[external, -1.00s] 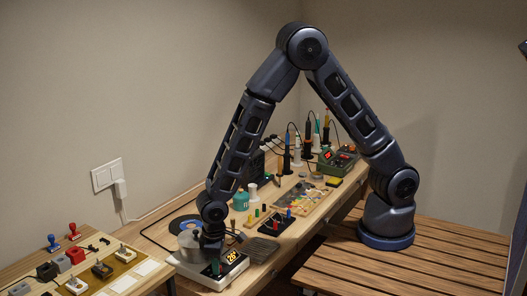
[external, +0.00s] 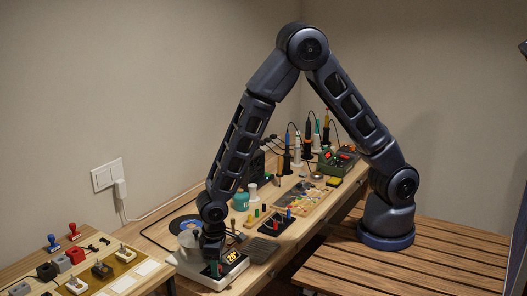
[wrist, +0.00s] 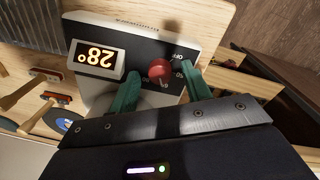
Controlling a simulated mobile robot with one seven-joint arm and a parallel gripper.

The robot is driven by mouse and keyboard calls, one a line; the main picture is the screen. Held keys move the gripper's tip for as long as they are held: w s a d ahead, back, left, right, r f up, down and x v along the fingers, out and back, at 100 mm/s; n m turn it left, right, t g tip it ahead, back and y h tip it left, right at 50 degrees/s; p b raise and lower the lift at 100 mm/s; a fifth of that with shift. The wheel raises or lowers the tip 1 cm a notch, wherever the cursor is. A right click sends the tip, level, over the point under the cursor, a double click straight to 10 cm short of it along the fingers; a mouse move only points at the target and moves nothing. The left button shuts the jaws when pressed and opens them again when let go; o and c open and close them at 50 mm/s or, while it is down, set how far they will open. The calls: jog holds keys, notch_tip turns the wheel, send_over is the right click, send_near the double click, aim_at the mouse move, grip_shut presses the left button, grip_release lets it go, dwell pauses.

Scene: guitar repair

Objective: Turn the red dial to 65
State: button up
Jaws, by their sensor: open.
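The red dial (wrist: 160,70) sits on the black front panel of a white device (wrist: 190,22). An orange display (wrist: 97,58) beside it reads 28°. My gripper (wrist: 161,73) is open, its two green fingers on either side of the dial; I cannot tell whether they touch it. In the external view my gripper (external: 213,262) is low over the device (external: 236,278), and the display (external: 231,256) shows just right of it. The dial is hidden there. Printed marks, including OFF, surround the dial in the wrist view; some are covered.
A teal bottle (external: 241,201) stands behind. A separate board with switches (external: 100,275) is at left.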

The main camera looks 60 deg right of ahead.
jog(key=shift+r, duration=0.1)
notch_tip(320, 180, up, 11)
jog(key=shift+s+a+f, duration=0.15)
jog(key=shift+a+f, duration=0.05)
jog(key=shift+a, duration=0.1)
dwell(0.5)
jog(key=w+d+r+m+t+y, duration=0.1)
jog(key=d+r+m+t, duration=0.1)
jog(key=d+r, duration=1.9)
jog(key=s+d+r+m+t, duration=0.1)
jog(key=s+d+r, duration=0.2)
jog(key=s+d, duration=0.5)
jog(key=s+d+r+m+t, duration=0.1)
jog(key=s+d+r+m, duration=0.1)
jog(key=s+d, duration=0.6)
jog(key=d+r, duration=0.1)
jog(key=d, duration=0.3)
jog(key=shift+s+d+r, duration=0.25)
jog(key=shift+d+r, duration=0.05)
jog(key=shift+d, duration=0.1)
